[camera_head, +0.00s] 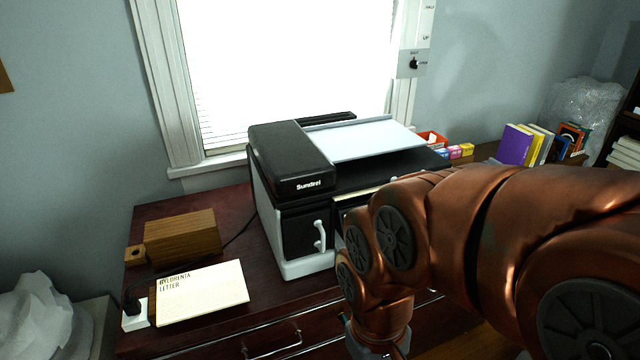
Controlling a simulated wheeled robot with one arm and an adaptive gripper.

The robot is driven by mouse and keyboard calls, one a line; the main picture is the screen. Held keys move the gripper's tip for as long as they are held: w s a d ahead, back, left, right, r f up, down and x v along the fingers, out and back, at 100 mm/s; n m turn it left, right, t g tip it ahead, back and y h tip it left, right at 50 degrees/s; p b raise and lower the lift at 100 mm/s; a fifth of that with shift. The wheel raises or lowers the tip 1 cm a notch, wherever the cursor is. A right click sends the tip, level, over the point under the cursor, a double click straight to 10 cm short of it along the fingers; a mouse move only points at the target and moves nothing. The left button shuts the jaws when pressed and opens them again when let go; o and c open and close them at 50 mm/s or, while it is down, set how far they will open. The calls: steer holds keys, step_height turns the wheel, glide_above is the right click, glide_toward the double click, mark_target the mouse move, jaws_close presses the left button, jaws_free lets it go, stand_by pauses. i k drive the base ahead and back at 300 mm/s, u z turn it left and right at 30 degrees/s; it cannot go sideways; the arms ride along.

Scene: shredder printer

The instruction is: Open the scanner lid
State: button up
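The printer-scanner (290,232) stands on the dark red wooden desk in front of the window. A pale tray (368,139) slopes on the right of the lid. A white handle (320,236) is on the black front door below. My copper arm reaches in from the right and hides the printer's right front. My gripper (376,347) is at the bottom edge, below and in front of the printer. Only a little of it shows, so its fingers cannot be judged.
A wooden box (182,238) and a cream letter card (203,292) lie on the desk at left, with a plug and cable beside them. Small coloured boxes (455,152) and books (522,145) stand at right. The air above the lid is clear.

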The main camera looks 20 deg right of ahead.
mark_target(296, 165)
steer(key=u, duration=1.2)
steer(key=k, duration=0.8)
steer(key=z, duration=1.05)
steer(key=i, duration=0.5)
